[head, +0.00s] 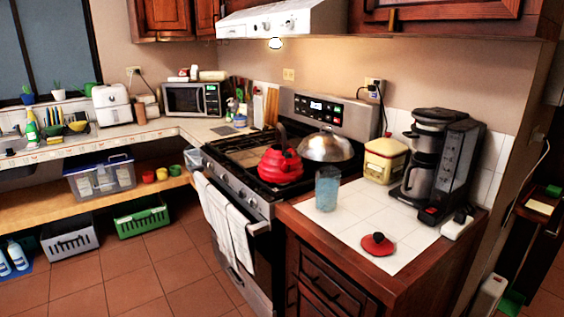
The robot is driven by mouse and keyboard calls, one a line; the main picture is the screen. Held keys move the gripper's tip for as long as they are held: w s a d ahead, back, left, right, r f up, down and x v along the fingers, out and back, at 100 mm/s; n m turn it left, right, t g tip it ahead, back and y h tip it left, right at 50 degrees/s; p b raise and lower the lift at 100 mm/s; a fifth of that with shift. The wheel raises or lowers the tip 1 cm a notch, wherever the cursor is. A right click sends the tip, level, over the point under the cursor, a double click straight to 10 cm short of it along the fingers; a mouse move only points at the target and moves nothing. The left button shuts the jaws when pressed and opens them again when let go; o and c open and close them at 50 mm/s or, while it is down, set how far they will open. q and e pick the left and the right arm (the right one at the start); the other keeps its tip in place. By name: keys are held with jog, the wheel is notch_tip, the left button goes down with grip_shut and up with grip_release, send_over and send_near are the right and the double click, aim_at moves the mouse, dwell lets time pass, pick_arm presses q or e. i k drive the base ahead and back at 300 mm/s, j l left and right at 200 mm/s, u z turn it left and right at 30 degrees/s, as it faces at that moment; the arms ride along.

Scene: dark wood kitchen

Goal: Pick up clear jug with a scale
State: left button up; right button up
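A clear bluish cylindrical vessel (327,188), which looks like the jug, stands upright on the white tiled counter (356,222) right of the stove. It is near the counter's stove-side edge. Its scale marks are too small to make out. Neither of my grippers shows in the head view.
A red lid (378,244) lies in front of the jug. A yellow-cream container (384,160) and a coffee maker (437,165) stand behind and right. On the stove are a red kettle (281,164) and a silver dome lid (325,147). White towels (240,236) hang from the oven.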

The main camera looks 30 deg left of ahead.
aim_at(328, 179)
jog(key=i+u, duration=0.1)
jog(key=u, duration=0.3)
jog(key=l+u, duration=0.15)
jog(key=u, duration=0.2)
jog(key=i+l+u, duration=0.15)
jog(key=u, duration=0.25)
jog(key=l+u, duration=0.1)
jog(key=u, duration=0.25)
jog(key=i+l+u, duration=0.15)
jog(key=l+u, duration=0.2)
jog(key=l, duration=0.6)
jog(key=l+u, duration=0.35)
jog(key=l, duration=0.65)
jog(key=l+u, duration=0.35)
jog(key=l, duration=0.6)
jog(key=k, duration=0.05)
